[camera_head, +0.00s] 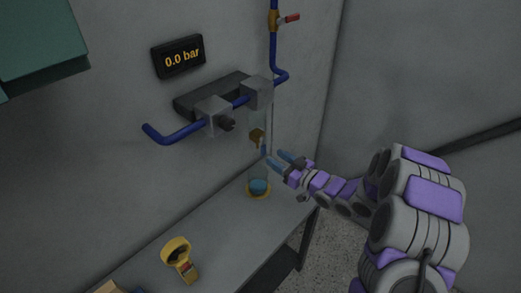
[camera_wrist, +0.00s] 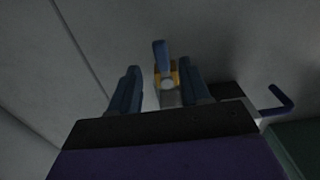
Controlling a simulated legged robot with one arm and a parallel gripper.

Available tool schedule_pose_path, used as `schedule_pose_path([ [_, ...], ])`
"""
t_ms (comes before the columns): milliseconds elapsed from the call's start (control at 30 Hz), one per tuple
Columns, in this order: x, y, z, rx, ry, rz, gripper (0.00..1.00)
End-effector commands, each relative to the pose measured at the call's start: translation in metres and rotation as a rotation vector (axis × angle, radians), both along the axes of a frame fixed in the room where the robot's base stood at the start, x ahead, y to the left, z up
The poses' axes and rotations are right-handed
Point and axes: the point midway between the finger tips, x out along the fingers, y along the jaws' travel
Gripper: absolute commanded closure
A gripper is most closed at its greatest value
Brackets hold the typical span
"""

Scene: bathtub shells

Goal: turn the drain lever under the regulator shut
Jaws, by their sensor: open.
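The drain lever (camera_head: 263,146) is a small blue handle on a brass valve (camera_head: 256,134) under the regulator (camera_head: 257,93), a grey block on the blue pipe. My gripper (camera_head: 277,160) is open, its two blue fingers pointing left toward the lever from the right. In the wrist view the blue lever (camera_wrist: 161,54) stands up between the two finger lines of my gripper (camera_wrist: 160,70), beyond the tips. The brass valve (camera_wrist: 184,74) is partly hidden by the right finger. I cannot tell whether a finger touches the lever.
A display (camera_head: 179,56) on the wall reads 0.0 bar. A red-handled valve (camera_head: 289,18) sits on the upright pipe above. A cup with blue liquid (camera_head: 258,187) stands on the bench (camera_head: 215,228) below the drain. A yellow tool (camera_head: 180,258) lies nearer.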

Motion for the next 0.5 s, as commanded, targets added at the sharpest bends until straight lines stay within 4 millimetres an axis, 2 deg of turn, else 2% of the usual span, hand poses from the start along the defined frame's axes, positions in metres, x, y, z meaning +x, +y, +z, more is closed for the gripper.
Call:
schedule_pose_path([
  [33,0.005,0.009,-0.001,0.0,-0.003,0.005,0.53],
  [300,0.03,0.04,-0.001,0.0,-0.002,0.004,0.53],
  [500,0.045,0.057,0.001,0.001,-0.006,0.003,0.53],
])
